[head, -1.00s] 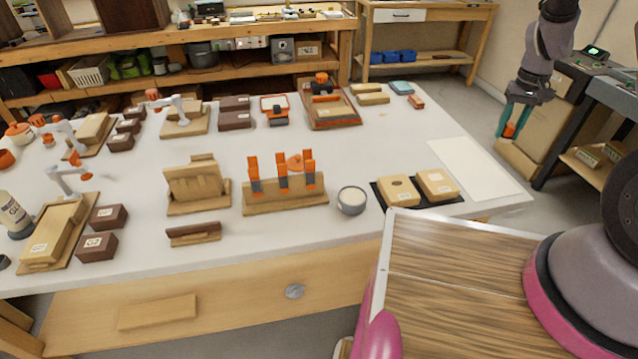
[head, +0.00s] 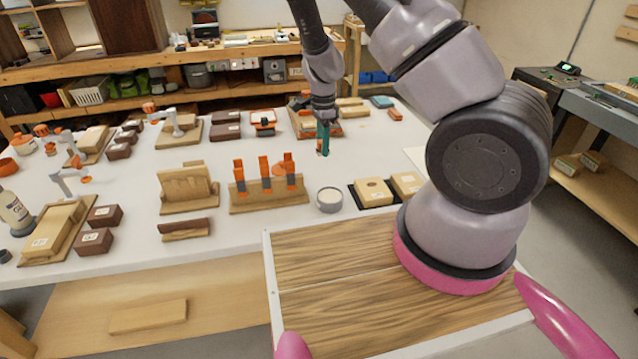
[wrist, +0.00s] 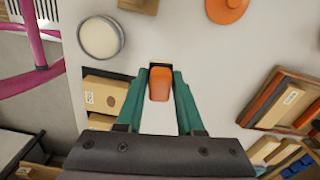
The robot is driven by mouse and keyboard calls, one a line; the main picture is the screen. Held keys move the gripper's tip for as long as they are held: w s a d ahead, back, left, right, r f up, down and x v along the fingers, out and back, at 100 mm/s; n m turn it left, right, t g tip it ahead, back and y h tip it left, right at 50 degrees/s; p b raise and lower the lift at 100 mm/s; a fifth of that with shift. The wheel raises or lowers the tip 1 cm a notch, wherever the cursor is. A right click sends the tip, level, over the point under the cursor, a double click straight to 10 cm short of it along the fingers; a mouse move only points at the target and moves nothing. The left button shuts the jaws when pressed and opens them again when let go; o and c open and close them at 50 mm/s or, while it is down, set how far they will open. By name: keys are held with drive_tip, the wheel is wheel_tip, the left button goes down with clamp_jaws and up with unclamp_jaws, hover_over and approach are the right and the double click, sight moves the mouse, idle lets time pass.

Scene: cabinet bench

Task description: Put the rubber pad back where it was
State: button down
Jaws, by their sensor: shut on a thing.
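My gripper (head: 323,138) hangs over the white bench top, right of the clamp rack and behind the round tin. Its teal fingers, also in the wrist view (wrist: 161,80), are shut on a small orange piece (wrist: 160,85), apparently the rubber pad. In the head view only a bit of orange shows at the fingertips. In the wrist view white bench top surrounds the fingertips. I cannot tell how high the piece is above the bench.
A round tin (head: 329,200) and wooden boxes (head: 374,192) on a black mat stand in front. The wooden rack (head: 269,198) holds orange-topped clamps. A wooden tray (wrist: 282,97) lies to the right in the wrist view. Bare bench lies around the gripper.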

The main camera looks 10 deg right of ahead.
sight(321, 182)
drive_tip(key=shift+a+f+m, duration=0.2)
drive_tip(key=shift+a+m, duration=0.1)
drive_tip(key=shift+m, duration=0.1)
drive_tip(key=shift+s+f+m, duration=0.1)
drive_tip(key=shift+f+m, duration=0.2)
drive_tip(key=shift+f, duration=0.05)
wheel_tip(321, 182, down, 9)
drive_tip(key=shift+f, duration=0.15)
drive_tip(key=c, duration=0.5)
unclamp_jaws()
drive_tip(key=shift+f, duration=0.1)
drive_tip(key=shift+c, duration=0.2)
wheel_tip(321, 182, up, 12)
drive_tip(key=shift+r, duration=0.2)
